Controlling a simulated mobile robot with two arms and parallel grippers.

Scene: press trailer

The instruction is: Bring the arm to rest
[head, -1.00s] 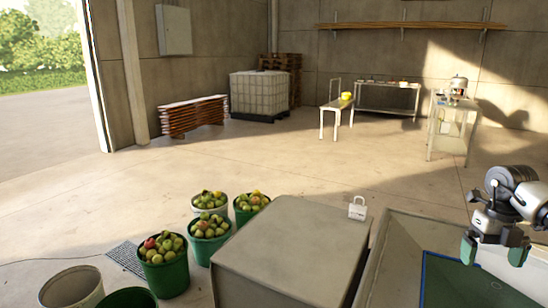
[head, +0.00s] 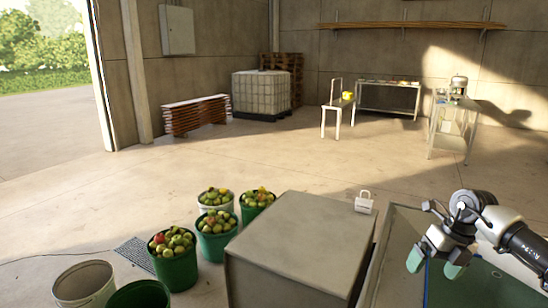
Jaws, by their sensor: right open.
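My right arm (head: 515,240) comes in from the right edge. Its gripper (head: 434,267) has green fingertips and is open, with nothing between the fingers. It hangs above a grey-rimmed surface with a blue-edged dark green panel (head: 470,290). It is to the right of a large grey box (head: 300,245). My left gripper is not in view.
A small white padlock-shaped object (head: 364,202) sits at the box's back right corner. Buckets of apples (head: 173,255) stand left of the box, with an empty white bucket (head: 84,283) in front. The floor beyond (head: 290,160) is clear up to the tables.

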